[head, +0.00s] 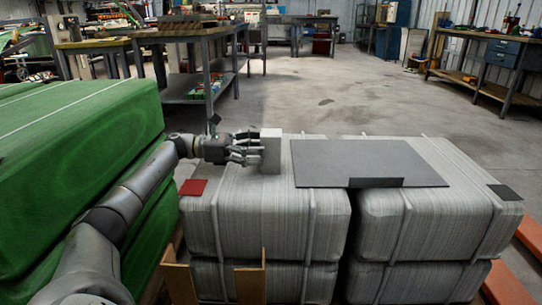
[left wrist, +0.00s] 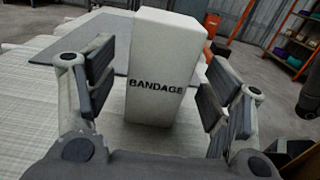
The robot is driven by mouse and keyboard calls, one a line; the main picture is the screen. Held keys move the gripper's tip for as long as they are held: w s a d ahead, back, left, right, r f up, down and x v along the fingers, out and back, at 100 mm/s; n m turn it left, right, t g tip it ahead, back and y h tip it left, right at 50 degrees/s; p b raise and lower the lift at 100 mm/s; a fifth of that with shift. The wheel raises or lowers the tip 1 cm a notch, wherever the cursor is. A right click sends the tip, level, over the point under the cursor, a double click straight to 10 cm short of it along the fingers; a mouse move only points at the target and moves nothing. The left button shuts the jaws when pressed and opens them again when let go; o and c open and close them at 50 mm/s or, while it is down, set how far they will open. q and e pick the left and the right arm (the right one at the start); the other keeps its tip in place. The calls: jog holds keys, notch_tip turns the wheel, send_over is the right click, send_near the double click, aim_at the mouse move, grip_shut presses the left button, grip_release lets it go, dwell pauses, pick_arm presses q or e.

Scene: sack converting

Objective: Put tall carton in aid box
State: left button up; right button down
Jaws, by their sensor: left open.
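The tall carton (head: 271,152) is a white upright box standing on the left wrapped stack. In the left wrist view the carton (left wrist: 155,62) shows the word BANDAGE on its near face. My left gripper (head: 254,148) is open, reaching in from the left beside the carton. In the left wrist view its finger pads (left wrist: 156,92) stand on either side of the carton, with gaps visible on both sides. My right gripper is not in view. Brown cardboard panels (head: 250,283) show at the bottom edge; I cannot tell whether they belong to the aid box.
A grey flat sheet (head: 365,160) with a small dark upright piece lies right of the carton. A red square (head: 193,187) and a dark square (head: 505,192) lie on the wrapped stacks. Green bales (head: 75,140) stand left. Workbenches line the back; the floor between is clear.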

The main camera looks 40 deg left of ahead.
aim_at(271, 147)
pick_arm(q)
jog(key=shift+b+x, duration=0.55)
jog(key=shift+x, duration=1.2)
jog(key=c, duration=1.2)
jog(key=shift+r, duration=0.15)
